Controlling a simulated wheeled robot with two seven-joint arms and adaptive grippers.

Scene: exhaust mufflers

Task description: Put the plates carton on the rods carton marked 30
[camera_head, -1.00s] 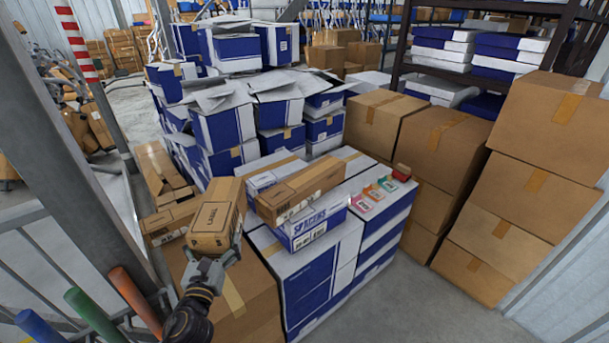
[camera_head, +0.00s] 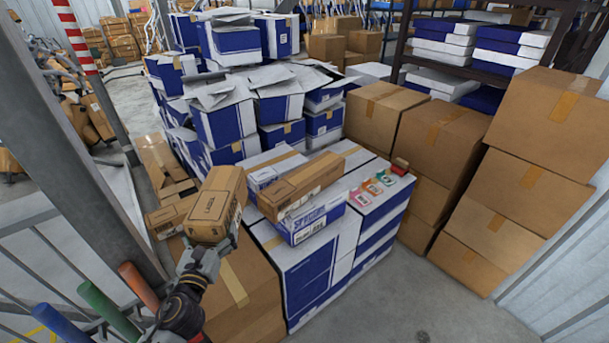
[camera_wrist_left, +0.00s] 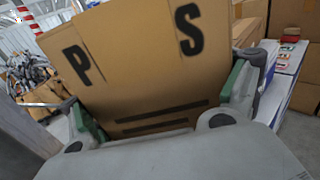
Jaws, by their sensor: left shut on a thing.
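My left gripper (camera_head: 212,250) is shut on a brown carton, which I take as the plates carton (camera_head: 214,205). In the left wrist view its face (camera_wrist_left: 140,65) fills the space between the fingers and shows the letters P and S; the rest of the word is cut off or unclear. The carton is tilted in the head view, over or beside the large brown box. A long brown carton (camera_head: 305,186) lies on a blue-and-white carton (camera_head: 312,224) to its right. I cannot read which carton is marked 30. My right gripper is out of view.
A large brown box (camera_head: 250,305) stands below the held carton. White-and-blue boxes (camera_head: 320,270) beside it carry small coloured cards (camera_head: 372,186) and a red item (camera_head: 400,164). Smaller brown cartons (camera_head: 165,218) lie at left. Stacked brown boxes stand right; grey floor (camera_head: 400,310) is clear in front.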

